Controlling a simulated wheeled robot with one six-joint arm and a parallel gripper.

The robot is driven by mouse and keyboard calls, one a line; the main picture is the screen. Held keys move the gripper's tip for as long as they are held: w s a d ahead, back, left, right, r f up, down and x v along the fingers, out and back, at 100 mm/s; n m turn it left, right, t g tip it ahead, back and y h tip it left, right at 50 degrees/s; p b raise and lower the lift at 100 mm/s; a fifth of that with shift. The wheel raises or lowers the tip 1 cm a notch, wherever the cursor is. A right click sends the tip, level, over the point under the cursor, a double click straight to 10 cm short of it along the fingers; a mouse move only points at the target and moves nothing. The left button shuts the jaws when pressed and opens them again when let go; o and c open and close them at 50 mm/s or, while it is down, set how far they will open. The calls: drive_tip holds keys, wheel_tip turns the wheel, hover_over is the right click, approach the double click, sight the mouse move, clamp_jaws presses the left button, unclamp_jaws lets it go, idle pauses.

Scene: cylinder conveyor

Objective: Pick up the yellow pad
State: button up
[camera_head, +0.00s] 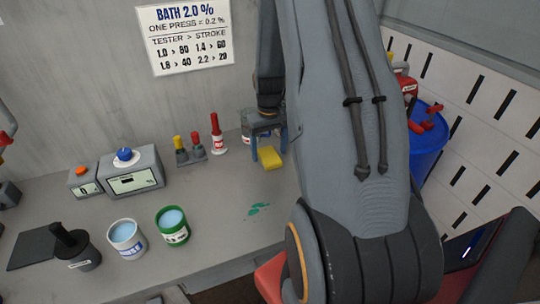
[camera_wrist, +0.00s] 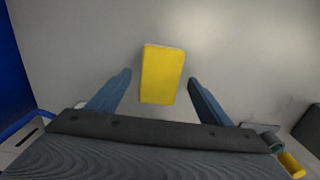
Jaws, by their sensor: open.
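The yellow pad (camera_head: 272,157) lies on the grey table, towards the back, below my gripper in the head view. My gripper (camera_head: 269,160) is open, its two blue fingers pointing down over the pad. In the wrist view the pad (camera_wrist: 162,73) shows as a yellow block in the gap between the open fingers of my gripper (camera_wrist: 160,82), apart from both and a little beyond their tips. Nothing is held. My arm hides part of the table to the right in the head view.
A red-topped bottle (camera_head: 217,136) and a small holder with yellow and red tops (camera_head: 188,151) stand left of the pad. A green cup (camera_head: 173,226), a white cup (camera_head: 127,240) and a grey box (camera_head: 131,170) stand further left. A blue barrel (camera_head: 428,140) is at right.

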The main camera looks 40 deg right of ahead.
sight(269, 155)
drive_tip(key=shift+f, duration=0.6)
drive_tip(key=shift+c, duration=0.2)
drive_tip(key=c, duration=1.1)
drive_tip(key=shift+r, duration=0.15)
wheel_tip(269, 155, up, 10)
drive_tip(key=b, duration=0.3)
